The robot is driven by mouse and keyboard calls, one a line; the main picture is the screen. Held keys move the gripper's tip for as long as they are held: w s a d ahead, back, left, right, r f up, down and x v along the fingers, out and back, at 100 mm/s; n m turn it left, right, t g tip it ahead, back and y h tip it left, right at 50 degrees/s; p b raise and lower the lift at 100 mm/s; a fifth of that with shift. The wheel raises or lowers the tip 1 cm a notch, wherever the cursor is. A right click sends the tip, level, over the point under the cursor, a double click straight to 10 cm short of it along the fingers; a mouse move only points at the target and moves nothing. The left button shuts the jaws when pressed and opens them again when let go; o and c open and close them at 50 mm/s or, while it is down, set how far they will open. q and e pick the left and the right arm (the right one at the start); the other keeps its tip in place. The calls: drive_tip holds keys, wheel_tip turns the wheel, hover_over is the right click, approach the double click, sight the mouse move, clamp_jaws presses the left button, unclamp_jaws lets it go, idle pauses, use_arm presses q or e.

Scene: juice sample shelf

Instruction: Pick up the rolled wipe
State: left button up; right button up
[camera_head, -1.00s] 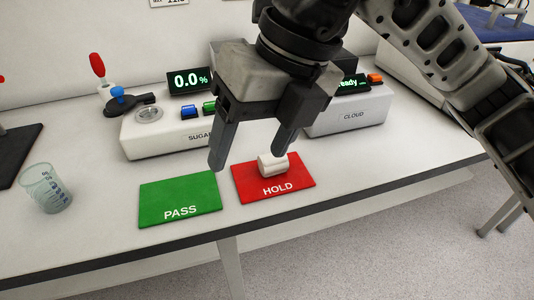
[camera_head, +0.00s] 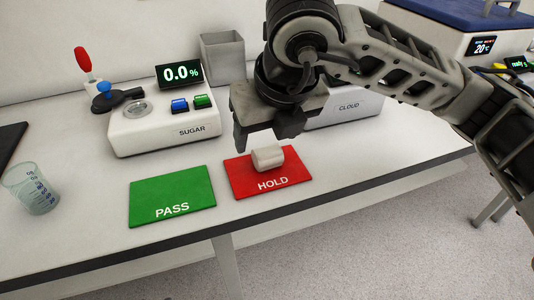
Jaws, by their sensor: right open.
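The rolled wipe (camera_head: 267,156) is a small white cylinder lying on the red HOLD mat (camera_head: 290,183). My right gripper (camera_head: 262,143) is just behind and above the wipe, pointing down. Its jaws are open. The left finger shows left of the wipe, and the other finger is partly hidden by the gripper's body. I cannot tell whether a finger touches the wipe. My left gripper is not in view.
The green PASS mat (camera_head: 172,192) lies left of the red mat, empty. A clear beaker (camera_head: 32,188) stands at the far left. The SUGAR device (camera_head: 165,131) and CLOUD device (camera_head: 347,108) stand behind, with a grey bin (camera_head: 223,57). The table's front edge is close to the mats.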

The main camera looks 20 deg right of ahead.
sight(267, 148)
drive_tip(key=x, duration=0.4)
drive_tip(key=shift+d+f, duration=0.2)
drive_tip(key=shift+f, duration=0.25)
drive_tip(key=shift+s, duration=0.1)
drive_tip(key=c, duration=1)
drive_tip(key=shift+r, duration=0.1)
drive_tip(key=shift+c, duration=0.2)
